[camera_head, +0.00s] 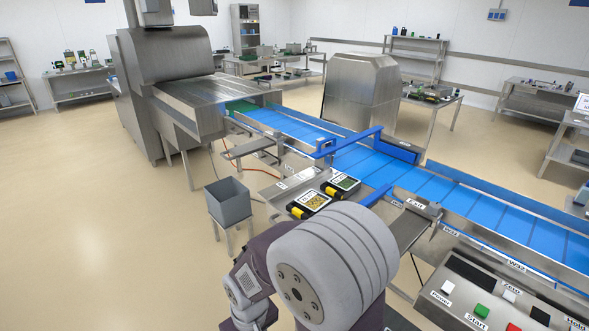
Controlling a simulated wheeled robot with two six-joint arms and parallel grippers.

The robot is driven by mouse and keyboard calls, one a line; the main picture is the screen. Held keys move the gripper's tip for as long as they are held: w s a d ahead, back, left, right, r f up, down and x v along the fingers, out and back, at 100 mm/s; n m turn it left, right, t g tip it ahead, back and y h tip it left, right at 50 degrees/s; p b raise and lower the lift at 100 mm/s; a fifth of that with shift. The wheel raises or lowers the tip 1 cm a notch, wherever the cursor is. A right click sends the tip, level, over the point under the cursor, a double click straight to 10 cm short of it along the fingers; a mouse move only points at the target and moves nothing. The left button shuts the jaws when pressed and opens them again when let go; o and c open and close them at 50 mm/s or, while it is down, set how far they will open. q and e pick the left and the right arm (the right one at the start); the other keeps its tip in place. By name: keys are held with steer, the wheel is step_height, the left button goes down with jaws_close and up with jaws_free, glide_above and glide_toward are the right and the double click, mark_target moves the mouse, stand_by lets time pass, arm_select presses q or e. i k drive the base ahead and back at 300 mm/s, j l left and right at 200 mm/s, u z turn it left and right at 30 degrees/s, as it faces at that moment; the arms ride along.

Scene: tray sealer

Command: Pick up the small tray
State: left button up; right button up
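Two dark packed trays with yellow ends and printed labels lie side by side on a steel side table (268,188) by the conveyor. The nearer tray (308,203) is at the left, and the other tray (342,185) is a little farther back at the right. They look close in size, and I cannot tell which is the small one. A large grey joint of my own arm fills the bottom middle and hides the floor behind it. Neither of my grippers shows, so I see nothing held.
A blue conveyor (470,201) with raised side rails runs behind the trays to a steel machine (170,70). A grey bin (228,200) stands left of the table. A control panel (500,301) is at the lower right. Left floor is clear.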

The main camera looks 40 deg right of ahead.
mark_target(341, 186)
steer(key=i+z, duration=0.35)
steer(key=i+j+z, duration=0.25)
steer(key=i+z, duration=0.15)
steer(key=i, duration=0.15)
steer(key=i+j+z, duration=0.35)
steer(key=i+z, duration=0.2)
steer(key=z, duration=0.25)
steer(key=i+j+z, duration=0.2)
steer(key=z, duration=0.3)
steer(key=i+j+z, duration=0.2)
steer(key=z, duration=0.25)
steer(key=i+j+z, duration=0.1)
steer(key=j+z, duration=0.2)
steer(key=z, duration=0.2)
steer(key=i+j+z, duration=0.1)
steer(key=j+z, duration=0.55)
steer(key=z, duration=0.3)
steer(key=j+z, duration=0.45)
steer(key=l, duration=0.1)
